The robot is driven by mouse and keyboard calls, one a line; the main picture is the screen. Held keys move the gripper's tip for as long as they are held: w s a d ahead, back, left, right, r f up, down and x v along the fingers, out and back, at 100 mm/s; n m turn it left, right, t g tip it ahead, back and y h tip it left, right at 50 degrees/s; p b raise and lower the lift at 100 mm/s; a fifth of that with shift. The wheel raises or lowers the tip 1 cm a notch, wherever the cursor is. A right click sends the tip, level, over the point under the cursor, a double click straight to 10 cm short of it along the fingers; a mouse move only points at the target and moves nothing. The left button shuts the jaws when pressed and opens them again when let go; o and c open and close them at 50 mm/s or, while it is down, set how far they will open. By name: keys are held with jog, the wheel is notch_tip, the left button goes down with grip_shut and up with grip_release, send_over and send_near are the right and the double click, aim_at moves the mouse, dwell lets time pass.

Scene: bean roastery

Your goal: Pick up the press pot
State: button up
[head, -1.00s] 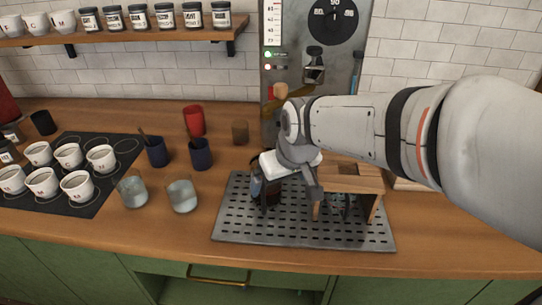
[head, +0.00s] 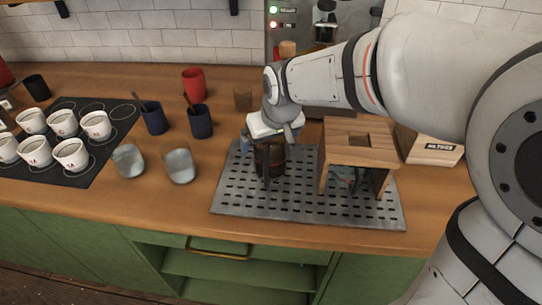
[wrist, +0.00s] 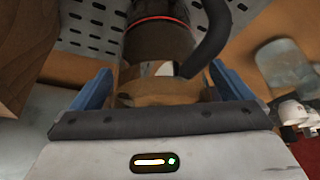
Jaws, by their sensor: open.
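The press pot (head: 270,160) is a dark, brownish cylinder standing upright on the perforated metal tray (head: 300,210). In the wrist view the pot (wrist: 158,40) shows a dark body with a red ring and a black curved handle (wrist: 212,40) on its right. My gripper (head: 264,146) is right at the pot's upper part and hides its top in the head view. In the wrist view my gripper (wrist: 163,90) is open, with one blue finger on each side of the pot. I cannot tell whether either finger touches it.
A wooden stand (head: 358,152) is close on the pot's right, with a wooden box (head: 430,146) beyond. Two glasses (head: 179,166), dark blue cups (head: 200,122) and a red cup (head: 195,84) are to the left. Several white cups (head: 70,154) sit on a black mat.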

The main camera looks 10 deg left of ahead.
jog(key=shift+s+r, duration=0.1)
jog(key=shift+r, duration=0.05)
jog(key=shift+c, duration=0.3)
jog(key=c, duration=1.4)
jog(key=shift+c, duration=1.1)
jog(key=shift+r, duration=0.15)
